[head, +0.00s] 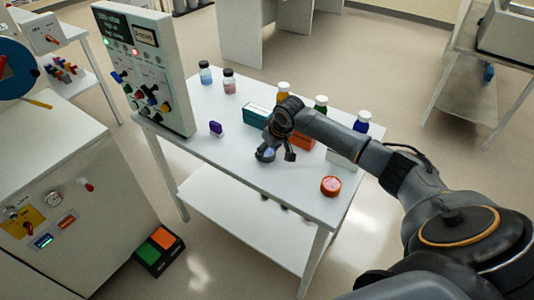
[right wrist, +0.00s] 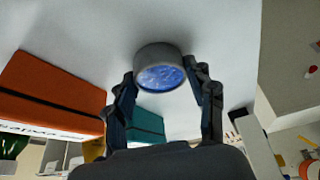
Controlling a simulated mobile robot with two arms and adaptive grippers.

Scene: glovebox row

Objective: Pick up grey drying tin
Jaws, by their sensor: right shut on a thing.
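The grey drying tin (right wrist: 147,55) is a short round tin with a blue, speckled face, in the right wrist view. In the head view my right gripper (head: 274,155) partly hides the tin. I cannot tell whether the tin touches the table. My left gripper is not in view.
A teal box (head: 256,115) and an orange box (head: 302,142) stand close behind the gripper. Several capped bottles stand along the back. A round orange tin (head: 331,186) lies to the right, a purple item (head: 216,128) to the left. A control panel (head: 150,65) stands at the table's left end.

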